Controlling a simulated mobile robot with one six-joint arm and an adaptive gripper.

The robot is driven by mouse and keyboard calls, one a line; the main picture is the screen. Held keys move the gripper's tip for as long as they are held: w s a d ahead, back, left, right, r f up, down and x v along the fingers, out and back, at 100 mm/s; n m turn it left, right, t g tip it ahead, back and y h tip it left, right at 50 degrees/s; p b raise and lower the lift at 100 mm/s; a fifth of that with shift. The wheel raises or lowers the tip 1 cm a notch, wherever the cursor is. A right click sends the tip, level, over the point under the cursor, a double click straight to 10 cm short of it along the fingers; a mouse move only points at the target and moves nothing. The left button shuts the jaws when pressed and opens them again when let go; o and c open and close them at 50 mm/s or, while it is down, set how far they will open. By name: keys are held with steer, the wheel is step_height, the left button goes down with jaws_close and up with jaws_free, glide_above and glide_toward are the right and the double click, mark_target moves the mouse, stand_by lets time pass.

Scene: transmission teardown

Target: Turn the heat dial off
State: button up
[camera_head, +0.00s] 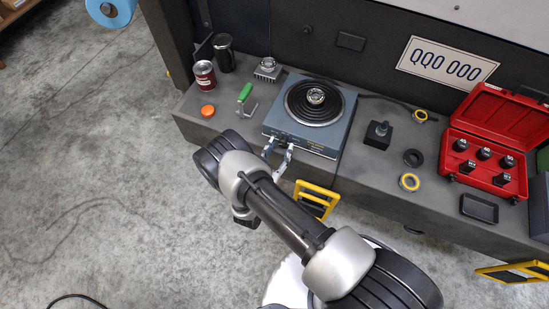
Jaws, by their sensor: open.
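A blue-grey hot plate (272,121) with a black coil burner stands on the dark bench. A metal part with a round top (316,96) sits on the middle of the burner. My gripper (280,147) is open at the left part of the hot plate's front face, reaching in from the front. A small dark shape that looks like the heat dial (282,143) shows between the fingertips. The dial's setting is too small to read, and I cannot tell whether the fingers touch it.
Left of the hot plate are a green-handled tool (245,92), an orange cap (208,111), a red can (204,75) and a black cup (224,54). Yellow handles stick out below the bench.

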steer(key=v, duration=1.1)
steer(key=shift+s, duration=0.2)
steer(key=shift+r, duration=0.15)
steer(key=d+r+m+g+h, duration=0.2)
steer(key=d+r+m+g, duration=0.3)
steer(key=r+m, duration=0.55)
steer(key=d+r+m+g+h, duration=0.2)
steer(key=d+r+m+g, duration=0.5)
steer(key=m, duration=0.6)
steer(key=d+r+m+g+h, duration=0.2)
steer(key=d+r+m+g, duration=0.15)
steer(key=r+m, duration=0.75)
steer(key=s+d+r+m+t+y, duration=0.1)
steer(key=s+r+m+y, duration=0.5)
steer(key=m, duration=1.1)
steer(key=s+d+r+m+t+y, duration=0.2)
steer(key=s+r+m+y, duration=0.4)
steer(key=m, duration=1)
steer(key=shift+s+r+m, duration=0.35)
steer(key=shift+s+r, duration=0.25)
steer(key=shift+s, duration=0.45)
